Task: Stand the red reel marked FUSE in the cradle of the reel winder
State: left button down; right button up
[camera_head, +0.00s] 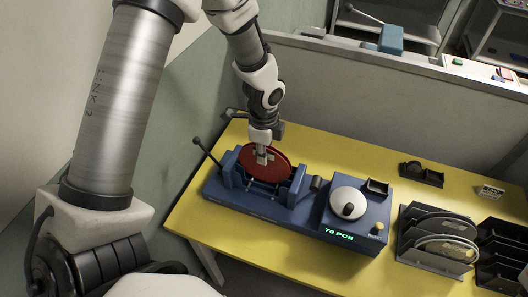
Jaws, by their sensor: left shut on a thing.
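The blue reel winder (310,221) stands on the yellow table, with a display reading "70 PCS". Its cradle is at the left end, between blue uprights (297,187). A red reel (283,164) stands upright, tilted a little, in or just above the cradle; I cannot tell whether it rests on it. No FUSE marking can be read from here. My left gripper (263,158) reaches down from above and is shut on the red reel near its middle. It hides part of the reel's face. My right gripper is not in view.
A rack (415,262) with pale-edged reels stands right of the winder, and a dark empty rack (497,262) at the far right. A small black holder (421,173) and a white label card (490,192) lie behind. A grey partition runs behind the yellow table (405,195).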

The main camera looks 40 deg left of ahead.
pick_arm(q)
jog(key=shift+f+b, duration=0.35)
jog(key=shift+f, duration=0.55)
jog(key=c, duration=0.7)
grip_release()
jog(key=shift+c, duration=0.2)
jog(key=shift+r, duration=0.1)
notch_tip(320, 180, up, 8)
jog(key=p, duration=0.8)
